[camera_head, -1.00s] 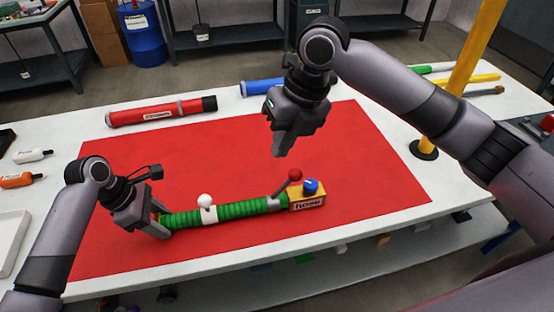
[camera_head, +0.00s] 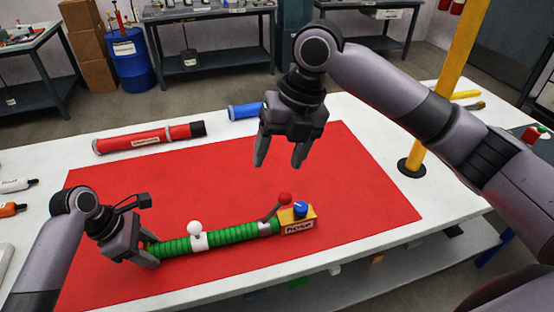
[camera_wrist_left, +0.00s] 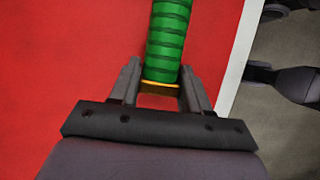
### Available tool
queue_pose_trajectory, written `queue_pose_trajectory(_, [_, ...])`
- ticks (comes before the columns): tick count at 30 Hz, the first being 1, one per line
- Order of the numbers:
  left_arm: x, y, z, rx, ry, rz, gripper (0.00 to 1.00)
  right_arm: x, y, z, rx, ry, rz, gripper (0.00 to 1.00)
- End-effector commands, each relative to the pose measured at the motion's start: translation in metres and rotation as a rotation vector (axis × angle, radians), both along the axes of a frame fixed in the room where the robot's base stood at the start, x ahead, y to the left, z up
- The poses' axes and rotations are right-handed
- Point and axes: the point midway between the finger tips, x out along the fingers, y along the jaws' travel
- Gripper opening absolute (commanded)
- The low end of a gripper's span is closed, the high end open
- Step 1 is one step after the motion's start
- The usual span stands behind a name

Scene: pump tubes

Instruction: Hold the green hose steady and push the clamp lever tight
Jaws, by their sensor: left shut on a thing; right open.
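The green ribbed hose (camera_head: 232,237) lies on the red mat, its right end at a yellow block (camera_head: 298,217) with a blue knob and a label. A clamp lever with a red ball (camera_head: 284,197) rises at that joint, tilted up to the right. A white band with a white ball (camera_head: 196,230) sits around the hose. My left gripper (camera_head: 148,254) is shut on the hose's left end; the left wrist view shows the hose (camera_wrist_left: 167,45) between its fingers. My right gripper (camera_head: 281,160) is open and empty, above the mat behind the lever.
The red mat (camera_head: 350,180) is mostly clear. A red tube (camera_head: 145,139) and a blue tube (camera_head: 246,111) lie behind it on the white table. A yellow post (camera_head: 450,85) stands at the right. Small bottles lie at the left edge.

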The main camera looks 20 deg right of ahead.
Motion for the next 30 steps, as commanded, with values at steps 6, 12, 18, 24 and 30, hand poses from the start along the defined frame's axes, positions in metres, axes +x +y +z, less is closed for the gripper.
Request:
queue_pose_trajectory(6, [0.000,-0.001,0.001,-0.003,-0.002,-0.001,0.00,0.005,-0.007,-0.013,-0.008,0.106,-0.363,0.64])
queue_pose_trajectory(12, [0.000,-0.001,0.001,-0.003,-0.002,-0.001,0.00,0.009,-0.014,-0.026,-0.019,0.195,-0.703,0.64])
queue_pose_trajectory(18, [0.000,-0.001,0.001,-0.003,-0.002,-0.001,0.00,0.014,-0.022,-0.038,-0.029,0.271,-1.041,0.64])
queue_pose_trajectory(24, [0.000,-0.001,0.001,-0.003,-0.002,-0.001,0.00,0.017,-0.028,-0.047,-0.038,0.322,-1.315,0.64])
queue_pose_trajectory(30, [0.000,-0.001,0.001,-0.003,-0.002,-0.002,0.00,0.018,-0.032,-0.052,-0.041,0.346,-1.453,0.64])
